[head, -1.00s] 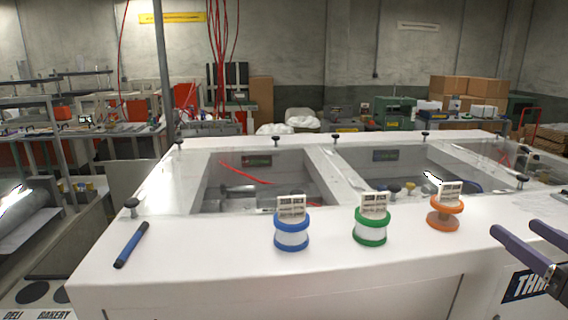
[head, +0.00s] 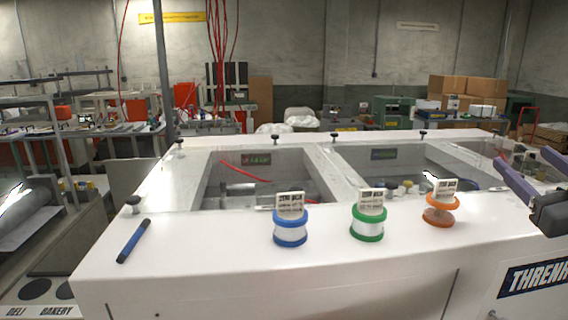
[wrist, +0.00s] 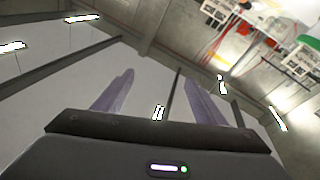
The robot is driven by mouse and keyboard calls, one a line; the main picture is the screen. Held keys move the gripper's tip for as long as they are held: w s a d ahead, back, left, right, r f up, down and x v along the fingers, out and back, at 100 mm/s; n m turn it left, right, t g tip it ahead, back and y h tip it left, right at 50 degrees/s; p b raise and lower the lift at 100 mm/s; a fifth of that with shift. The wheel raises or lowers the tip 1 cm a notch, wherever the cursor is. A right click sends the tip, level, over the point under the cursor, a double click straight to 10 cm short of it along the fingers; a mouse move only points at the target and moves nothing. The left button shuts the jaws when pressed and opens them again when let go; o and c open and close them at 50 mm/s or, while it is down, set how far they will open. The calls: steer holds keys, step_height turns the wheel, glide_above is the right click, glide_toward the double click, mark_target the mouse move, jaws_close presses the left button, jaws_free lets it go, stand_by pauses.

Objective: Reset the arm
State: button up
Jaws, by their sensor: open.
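My gripper (head: 532,178) is at the right edge of the head view, above the right end of the white machine top. Its two purple-grey fingers are apart with nothing between them. In the wrist view my gripper (wrist: 158,100) also shows open and empty, with the ceiling, lights and wall behind it. Part of my arm is cut off by the right edge of the head view.
On the white machine top (head: 190,250) stand a blue spool (head: 290,228), a green spool (head: 368,224) and an orange spool (head: 441,209), each with a white tag. A blue pen (head: 134,241) lies at left. Several black knobs line the recessed windows.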

steer(key=w+a+r+m+h, duration=0.2)
steer(key=w+r+h, duration=0.3)
steer(key=r, duration=0.6)
steer(key=s+a+f+m+g+y, duration=0.1)
steer(key=a+f+g, duration=0.3)
steer(key=a+f, duration=0.6)
steer(key=s+a+f+m+g+y, duration=0.15)
steer(key=a+f+g, duration=0.35)
steer(key=f, duration=0.8)
steer(key=s+a+f+n+g+y, duration=0.2)
steer(key=s+a+f+g+y, duration=0.3)
steer(key=s+a+f, duration=1)
step_height(320, 180, down, 2)
steer(key=shift+s+a+f+g, duration=0.2)
steer(key=shift+a+g, duration=0.1)
steer(key=shift+a, duration=0.9)
steer(key=shift+n, duration=0.35)
